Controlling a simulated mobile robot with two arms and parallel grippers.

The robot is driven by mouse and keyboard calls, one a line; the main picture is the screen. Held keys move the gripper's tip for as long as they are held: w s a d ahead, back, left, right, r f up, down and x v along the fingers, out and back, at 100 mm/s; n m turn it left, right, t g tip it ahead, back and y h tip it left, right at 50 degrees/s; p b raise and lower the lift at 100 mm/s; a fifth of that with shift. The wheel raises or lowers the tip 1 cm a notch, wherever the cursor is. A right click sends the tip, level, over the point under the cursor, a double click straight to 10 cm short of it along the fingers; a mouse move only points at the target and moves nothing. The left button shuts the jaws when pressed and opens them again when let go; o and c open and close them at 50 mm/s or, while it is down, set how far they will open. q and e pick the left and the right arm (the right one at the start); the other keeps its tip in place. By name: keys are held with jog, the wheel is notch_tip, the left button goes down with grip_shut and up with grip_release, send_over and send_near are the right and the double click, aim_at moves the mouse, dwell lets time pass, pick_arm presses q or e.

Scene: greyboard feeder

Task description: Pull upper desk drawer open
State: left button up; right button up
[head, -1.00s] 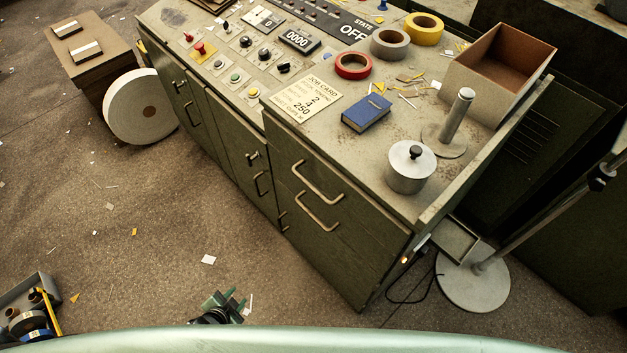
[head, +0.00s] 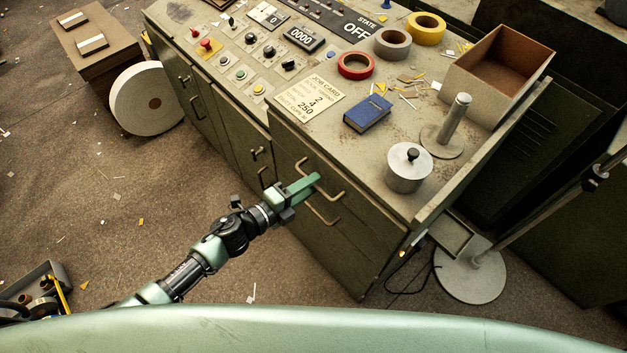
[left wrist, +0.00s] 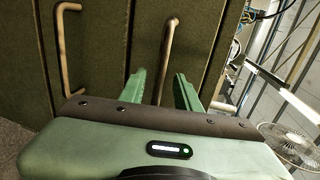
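The upper desk drawer (head: 355,192) is the top front at the desk's near end and looks shut, flush with the cabinet. Its bent bar handle (head: 338,194) is partly hidden by my left gripper (head: 312,181), which reaches it from the left. In the left wrist view, my open left gripper (left wrist: 160,78) has its green fingers apart, one on each side of the upper handle (left wrist: 169,45) in the picture. I cannot tell whether they touch it. The lower handle (head: 322,217) is just below; it also shows in the left wrist view (left wrist: 66,50). My right gripper is not in view.
The desk top holds a blue book (head: 368,113), a lidded metal pot (head: 409,168), tape rolls and an open box (head: 500,65). A round stand base (head: 470,275) is right of the desk. Floor before the drawers is mostly clear, with scraps.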

pick_arm(q)
jog(key=shift+x, duration=0.85)
grip_shut()
dwell(0.8)
